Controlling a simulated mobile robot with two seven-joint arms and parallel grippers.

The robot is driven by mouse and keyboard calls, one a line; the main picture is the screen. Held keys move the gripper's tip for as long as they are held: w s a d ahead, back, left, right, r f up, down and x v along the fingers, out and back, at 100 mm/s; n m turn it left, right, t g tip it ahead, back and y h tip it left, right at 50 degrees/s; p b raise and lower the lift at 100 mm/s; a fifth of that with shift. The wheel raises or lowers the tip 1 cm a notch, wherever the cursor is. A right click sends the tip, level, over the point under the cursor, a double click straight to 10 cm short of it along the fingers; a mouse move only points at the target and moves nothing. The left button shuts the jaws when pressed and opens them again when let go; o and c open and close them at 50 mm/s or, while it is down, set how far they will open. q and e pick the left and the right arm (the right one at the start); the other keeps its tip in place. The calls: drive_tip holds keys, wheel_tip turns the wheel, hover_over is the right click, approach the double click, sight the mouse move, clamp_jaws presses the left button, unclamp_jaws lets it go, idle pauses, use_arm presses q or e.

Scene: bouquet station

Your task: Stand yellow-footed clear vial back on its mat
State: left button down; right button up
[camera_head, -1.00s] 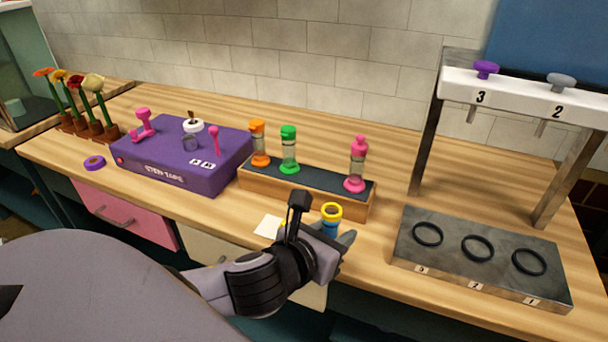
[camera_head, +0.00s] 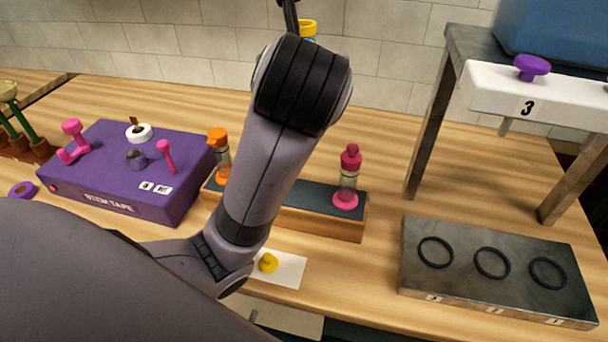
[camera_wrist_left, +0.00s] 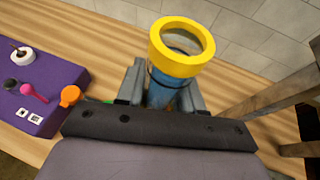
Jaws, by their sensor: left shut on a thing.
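In the left wrist view my left gripper (camera_wrist_left: 163,88) is shut on the yellow-footed vial (camera_wrist_left: 182,47), around its bluish body. Its wide yellow ring end, with an opening, faces the camera; its other end is hidden. In the head view the vial's yellow ring (camera_head: 308,28) shows at the top, high above the table, behind my raised arm. A dark mat (camera_head: 310,200) lies on a low wooden stand. An orange-capped vial (camera_head: 219,155) and a pink-capped vial (camera_head: 348,178) stand on it. My arm hides the mat's middle. My right gripper is not in view.
A yellow stopper (camera_head: 268,263) sits on a white card (camera_head: 289,270) in front of the stand. A purple stem tape box (camera_head: 125,170) is left; a metal block with rings (camera_head: 480,302) and a dispenser frame (camera_head: 430,130) are right.

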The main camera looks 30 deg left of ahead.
sight(304, 187)
use_arm(q)
drive_tip(key=shift+r, duration=0.3)
wheel_tip(304, 187, down, 20)
drive_tip(key=shift+r, duration=0.15)
idle(0.4)
drive_tip(key=c, duration=0.7)
unclamp_jaws()
drive_tip(key=shift+f, duration=0.2)
